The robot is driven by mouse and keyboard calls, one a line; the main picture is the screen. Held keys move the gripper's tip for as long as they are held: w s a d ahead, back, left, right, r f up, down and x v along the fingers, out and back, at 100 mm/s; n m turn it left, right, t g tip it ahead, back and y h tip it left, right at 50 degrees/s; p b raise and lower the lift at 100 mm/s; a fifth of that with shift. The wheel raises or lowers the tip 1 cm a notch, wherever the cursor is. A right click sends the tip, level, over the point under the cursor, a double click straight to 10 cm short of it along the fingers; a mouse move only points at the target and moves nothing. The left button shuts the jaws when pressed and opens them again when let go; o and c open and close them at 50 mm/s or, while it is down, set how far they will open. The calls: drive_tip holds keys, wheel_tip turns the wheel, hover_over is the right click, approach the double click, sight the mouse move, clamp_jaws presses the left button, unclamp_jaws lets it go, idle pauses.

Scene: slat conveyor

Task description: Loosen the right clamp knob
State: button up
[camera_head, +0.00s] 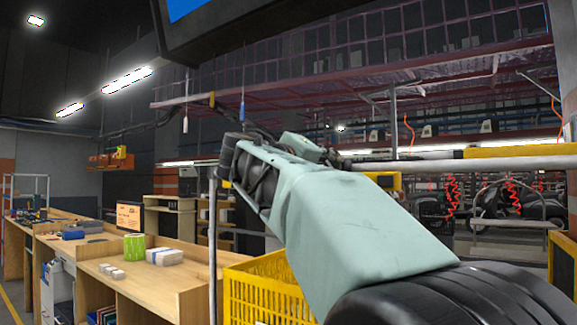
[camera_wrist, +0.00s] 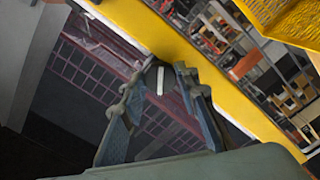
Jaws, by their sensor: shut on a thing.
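In the wrist view a dark round knob (camera_wrist: 152,79) with a pale stripe across its face sits against the edge of a yellow bar (camera_wrist: 205,75). My gripper (camera_wrist: 163,76) has its two fingers on either side of the knob, shut on it. The stripe stands nearly upright in the picture. No second knob is visible, so I cannot tell from the pictures which clamp this one belongs to. In the head view my pale green arm covers the middle, and the fingers and knob cannot be made out there.
In the head view a yellow crate (camera_head: 262,292) stands below my arm. A wooden workbench (camera_head: 150,290) with boxes and a green container (camera_head: 134,246) is at left. A pale rail (camera_head: 440,166) with a yellow section (camera_head: 520,150) runs across the right.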

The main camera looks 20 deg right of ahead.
drive_tip(key=n+p, duration=0.4)
drive_tip(key=n, duration=0.6)
drive_tip(key=shift+r+n, duration=0.1)
drive_tip(key=shift+n, duration=0.2)
idle(0.4)
drive_tip(key=o, duration=1.1)
drive_tip(key=shift+o, duration=0.2)
